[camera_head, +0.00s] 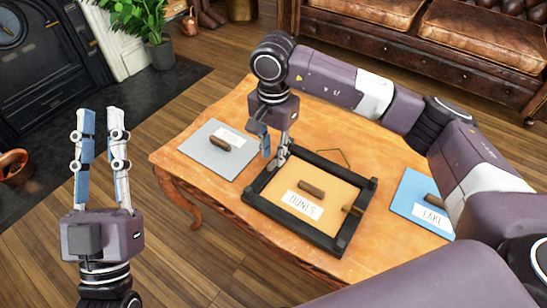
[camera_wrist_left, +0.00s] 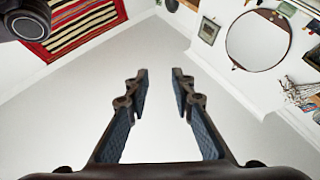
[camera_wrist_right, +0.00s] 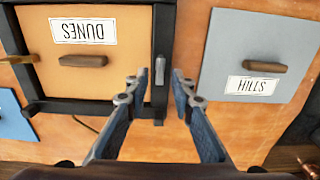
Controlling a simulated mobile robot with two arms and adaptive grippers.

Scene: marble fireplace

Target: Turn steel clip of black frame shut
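The black frame (camera_head: 290,226) lies flat on the table around an orange board labelled DUNES (camera_head: 333,213), which has a brown handle. The small steel clip (camera_wrist_right: 160,70) is on the frame's bar on the HILLS side, lying along the bar in the right wrist view. My right gripper (camera_head: 275,153) is pointed down over that bar. Its fingers (camera_wrist_right: 160,78) are open, one on each side of the clip; I cannot tell whether they touch it. My left gripper (camera_head: 101,112) is raised left of the table, open and empty, fingers up.
A brown clip (camera_head: 352,210) sits on the frame's opposite bar. A grey HILLS board (camera_wrist_right: 255,35) lies beside the frame, and a blue board (camera_head: 412,190) lies on the other side. A wire loop lies behind the frame. A leather sofa (camera_head: 420,50) stands behind the table (camera_head: 215,195).

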